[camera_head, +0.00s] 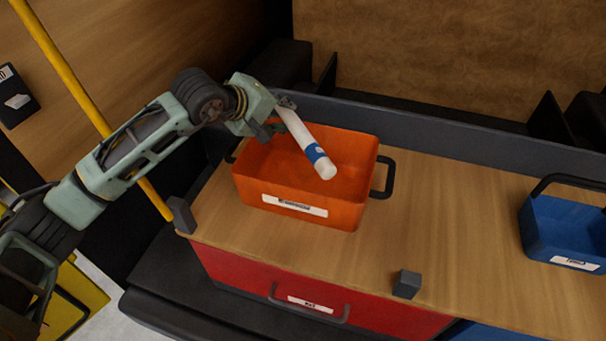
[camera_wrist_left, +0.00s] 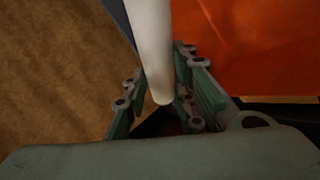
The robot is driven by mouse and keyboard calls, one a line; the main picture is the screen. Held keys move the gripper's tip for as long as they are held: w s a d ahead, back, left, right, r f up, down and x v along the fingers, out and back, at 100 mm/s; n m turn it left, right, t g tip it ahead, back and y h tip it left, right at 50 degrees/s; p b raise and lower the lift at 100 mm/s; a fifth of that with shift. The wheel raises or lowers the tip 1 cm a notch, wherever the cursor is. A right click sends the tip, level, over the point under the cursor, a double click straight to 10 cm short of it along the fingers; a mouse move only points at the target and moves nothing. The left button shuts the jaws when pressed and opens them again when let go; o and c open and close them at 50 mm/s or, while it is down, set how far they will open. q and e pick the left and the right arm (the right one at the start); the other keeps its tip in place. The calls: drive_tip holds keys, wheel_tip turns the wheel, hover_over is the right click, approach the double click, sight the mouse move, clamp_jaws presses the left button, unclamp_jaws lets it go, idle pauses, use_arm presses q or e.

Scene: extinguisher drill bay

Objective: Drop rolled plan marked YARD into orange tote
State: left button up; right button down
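The rolled plan (camera_head: 304,143) is a white tube with a blue band near its lower right end. My left gripper (camera_head: 283,112) is shut on its upper end and holds it tilted over the orange tote (camera_head: 298,221). Any YARD mark on the plan is too small to read. In the left wrist view, the plan (camera_wrist_left: 153,45) runs between the fingers of the left gripper (camera_wrist_left: 165,92), with the orange tote (camera_wrist_left: 270,45) to the right. The tote is open, with a white label and dark side handles, and it stands on the wooden worktop. My right gripper is not in view.
A blue tote (camera_head: 540,232) with a dark handle stands at the right on the worktop (camera_head: 450,225). The worktop between the totes is clear. A dark rail (camera_head: 440,132) runs along the back. Small grey blocks (camera_head: 407,284) sit at the front edge. A yellow pole (camera_head: 85,105) stands at the left.

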use_arm(q)
drive_tip(key=o, duration=0.5)
drive_tip(key=v, duration=1.2)
drive_tip(key=shift+s+f, duration=0.1)
